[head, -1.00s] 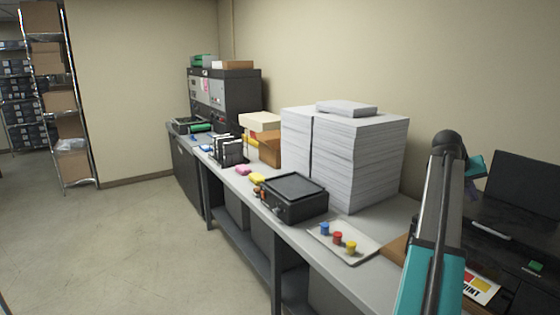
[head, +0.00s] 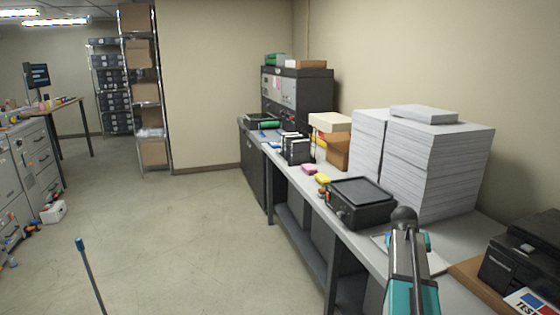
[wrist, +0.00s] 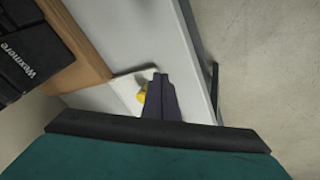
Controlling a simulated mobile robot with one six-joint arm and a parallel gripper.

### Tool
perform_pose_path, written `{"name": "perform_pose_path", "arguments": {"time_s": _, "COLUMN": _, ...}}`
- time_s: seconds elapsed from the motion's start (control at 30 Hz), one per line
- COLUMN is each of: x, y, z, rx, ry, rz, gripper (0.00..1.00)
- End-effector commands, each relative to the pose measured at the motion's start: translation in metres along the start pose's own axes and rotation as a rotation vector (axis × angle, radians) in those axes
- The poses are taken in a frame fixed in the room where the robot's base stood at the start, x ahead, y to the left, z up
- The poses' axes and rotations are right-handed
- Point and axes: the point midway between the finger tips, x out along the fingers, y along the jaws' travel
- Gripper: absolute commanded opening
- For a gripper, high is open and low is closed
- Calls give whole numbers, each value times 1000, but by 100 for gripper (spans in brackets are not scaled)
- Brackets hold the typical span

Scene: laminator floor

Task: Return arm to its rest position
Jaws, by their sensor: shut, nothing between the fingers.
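My arm (head: 408,270), teal and grey, rises at the bottom right of the head view, in front of the worktable. My gripper (wrist: 160,78) shows in the wrist view as two dark fingers, shut together with nothing between them. It is over the table's edge, and a pale tray (wrist: 122,86) with a yellow knob-like piece (wrist: 141,96) shows beside the fingers. I cannot tell the height of the fingers above the tray. In the head view my arm hides most of the tray and its pieces, and the gripper cannot be made out there.
The grey worktable (head: 459,296) carries tall paper stacks (head: 432,165), a black flat-topped device (head: 361,203) and a black printer (head: 524,255) at right. Grey drawer cabinets (head: 35,160) stand at far left, shelving (head: 147,95) behind. The floor (head: 190,235) between is mostly open.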

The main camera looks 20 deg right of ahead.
Motion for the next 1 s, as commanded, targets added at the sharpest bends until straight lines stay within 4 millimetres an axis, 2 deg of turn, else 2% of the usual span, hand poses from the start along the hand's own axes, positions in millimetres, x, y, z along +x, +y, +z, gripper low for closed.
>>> {"name": "perform_pose_path", "arguments": {"time_s": 0.03, "x": 4, "y": -27, "z": 10, "rx": -25, "ry": -6, "rz": -22, "gripper": 0}}
{"name": "perform_pose_path", "arguments": {"time_s": 0.2, "x": 18, "y": -105, "z": 39, "rx": -96, "ry": -27, "rz": -89, "gripper": 0}}
{"name": "perform_pose_path", "arguments": {"time_s": 0.37, "x": 27, "y": -176, "z": 75, "rx": -166, "ry": -52, "rz": -149, "gripper": 0}}
{"name": "perform_pose_path", "arguments": {"time_s": 0.6, "x": 35, "y": -273, "z": 143, "rx": -272, "ry": -98, "rz": -235, "gripper": 0}}
{"name": "perform_pose_path", "arguments": {"time_s": 0.8, "x": 36, "y": -340, "z": 208, "rx": -358, "ry": -142, "rz": -296, "gripper": 0}}
{"name": "perform_pose_path", "arguments": {"time_s": 1.0, "x": 34, "y": -386, "z": 268, "rx": -429, "ry": -183, "rz": -341, "gripper": 0}}
